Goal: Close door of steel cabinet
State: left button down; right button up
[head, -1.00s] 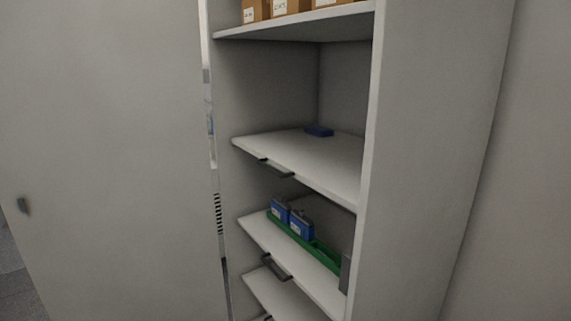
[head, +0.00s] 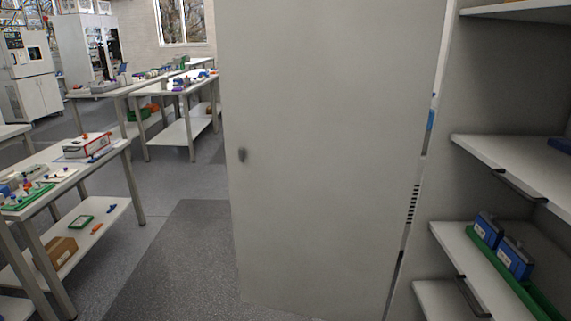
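The steel cabinet's door (head: 325,150) is a tall, pale grey panel in the middle of the head view. It stands open, swung out to the left of the cabinet. The cabinet's interior shows on the right, with several white shelves (head: 500,163). Two blue battery-like boxes (head: 513,258) stand in a green tray (head: 486,254) on one shelf. A narrow gap lies between the door's right edge and the cabinet's frame. Neither of my grippers shows.
White workbenches (head: 182,87) with small items stand at the left, and a nearer bench (head: 62,181) has a red and white box (head: 87,147) on it. Grey floor (head: 176,225) between the benches and the door is clear.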

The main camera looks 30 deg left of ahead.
aim_at(327, 102)
jog(key=i+j+u, duration=0.15)
jog(key=j+u, duration=0.25)
jog(key=i+j+u, duration=0.25)
jog(key=u, duration=0.15)
jog(key=i+j+u, duration=0.25)
jog(key=u, duration=0.2)
jog(key=i+j+u, duration=0.65)
jog(key=i, duration=0.25)
jog(key=i+l+u, duration=0.1)
jog(key=i+u, duration=0.15)
jog(key=i, duration=0.25)
jog(key=i+z, duration=0.45)
jog(key=i+j+z, duration=0.3)
jog(key=i+z, duration=0.35)
jog(key=z, duration=0.25)
jog(key=i+j+z, duration=0.1)
jog(key=z, duration=0.3)
jog(key=i+j+z, duration=0.2)
jog(key=z, duration=0.25)
jog(key=i+j+z, duration=0.25)
jog(key=z, duration=0.15)
jog(key=i+j+z, duration=0.15)
jog(key=z, duration=0.3)
jog(key=j+z, duration=0.4)
jog(key=i+j+z, duration=0.2)
jog(key=j+z, duration=0.25)
jog(key=i+j+z, duration=0.2)
jog(key=j+z, duration=0.7)
jog(key=i+j+z, duration=0.1)
jog(key=j+z, duration=0.35)
